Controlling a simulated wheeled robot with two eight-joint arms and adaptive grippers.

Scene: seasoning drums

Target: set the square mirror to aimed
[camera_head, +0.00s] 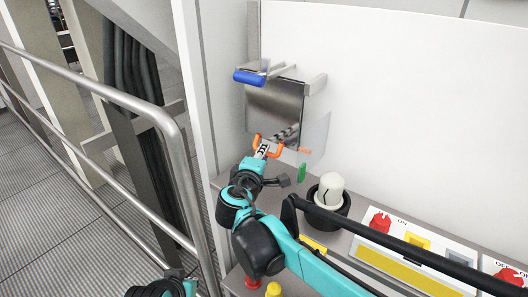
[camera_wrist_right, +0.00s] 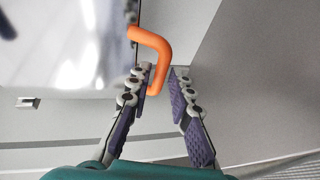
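The square mirror (camera_head: 272,103) is a shiny metal panel on the wall in the head view, with an orange handle (camera_head: 277,150) at its lower edge. In the wrist view the mirror's reflective face (camera_wrist_right: 65,45) fills the upper left, and the bent orange handle (camera_wrist_right: 155,50) sticks out from its edge. My right gripper (camera_head: 263,150) is at the handle; in the wrist view its fingers (camera_wrist_right: 161,75) are apart, with the handle's lower end between them, close to the left finger. The left gripper's fingers are not visible.
A blue grip (camera_head: 249,78) on a bracket sits above the mirror. A clear panel (camera_head: 317,138) stands to its right. Below are a white knob (camera_head: 331,187) and a control panel with red switches (camera_head: 381,222). A metal railing (camera_head: 178,160) runs along the left.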

